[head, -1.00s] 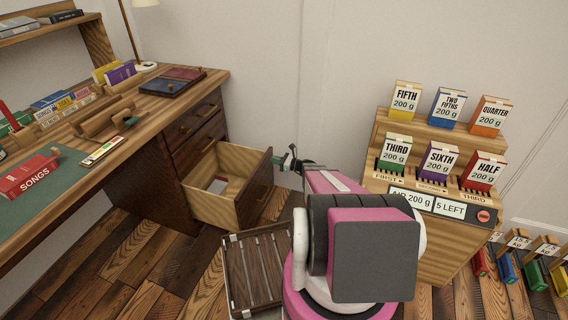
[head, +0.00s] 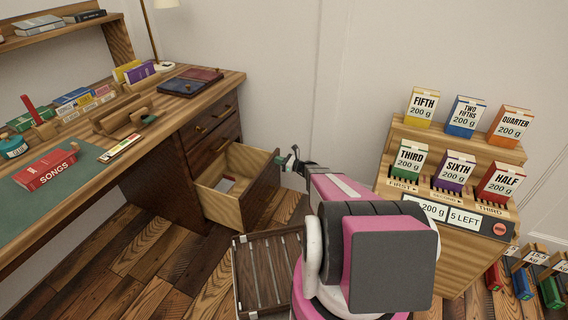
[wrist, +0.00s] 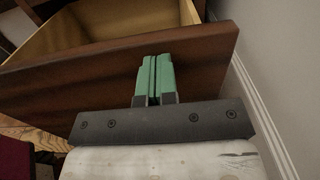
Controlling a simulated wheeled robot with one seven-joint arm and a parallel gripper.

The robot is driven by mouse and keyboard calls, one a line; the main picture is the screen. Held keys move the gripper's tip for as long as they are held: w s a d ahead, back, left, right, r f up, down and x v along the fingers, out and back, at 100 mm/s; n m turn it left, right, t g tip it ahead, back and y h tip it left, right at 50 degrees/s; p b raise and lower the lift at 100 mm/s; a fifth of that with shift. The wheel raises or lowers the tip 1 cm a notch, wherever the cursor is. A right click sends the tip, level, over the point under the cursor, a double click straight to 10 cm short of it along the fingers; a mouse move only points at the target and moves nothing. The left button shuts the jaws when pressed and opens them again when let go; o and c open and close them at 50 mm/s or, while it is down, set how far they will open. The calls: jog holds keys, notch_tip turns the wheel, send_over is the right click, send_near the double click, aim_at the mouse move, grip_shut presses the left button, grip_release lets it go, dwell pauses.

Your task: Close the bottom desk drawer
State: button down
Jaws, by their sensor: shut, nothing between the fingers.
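The bottom desk drawer (head: 222,201) is partly pulled out of the wooden desk (head: 168,205), under two shut drawers. Something pale lies inside it. My gripper (head: 285,164) is at the right of the drawer, near its dark front panel. In the wrist view the green fingers of my gripper (wrist: 154,58) are shut together with nothing between them. Their tips lie against or just before the drawer's dark front (wrist: 100,80), near its top edge; whether they touch I cannot tell. The open inside of the drawer (wrist: 115,22) shows beyond that edge.
A slatted wooden crate (head: 262,270) stands on the floor in front of the drawer. A wooden stand (head: 440,240) with several labelled boxes is at the right. The white wall (head: 320,70) is close behind. Books and small items lie on the desk top.

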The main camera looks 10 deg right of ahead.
jog(key=x, duration=2.6)
jog(key=shift+w+a, duration=0.2)
jog(key=v, duration=1.5)
notch_tip(320, 180, up, 10)
jog(key=n+g+h, duration=0.4)
jog(key=n+g, duration=0.4)
jog(key=n, duration=0.6)
send_over(258, 177)
jog(key=shift+a+f, duration=0.1)
jog(key=shift+f, duration=0.1)
jog(key=s+d+r+n+g+h, duration=0.1)
jog(key=s+d+r+n+h, duration=0.4)
jog(key=s, duration=0.4)
jog(key=s+d+r+n+g+h, duration=0.1)
jog(key=s+d+r+n+h, duration=0.3)
jog(key=s, duration=0.6)
jog(key=shift+d+r+n+g+h, duration=0.35)
jog(key=shift+d+n+h, duration=0.35)
jog(key=shift+n, duration=0.4)
jog(key=shift+s+a, duration=0.1)
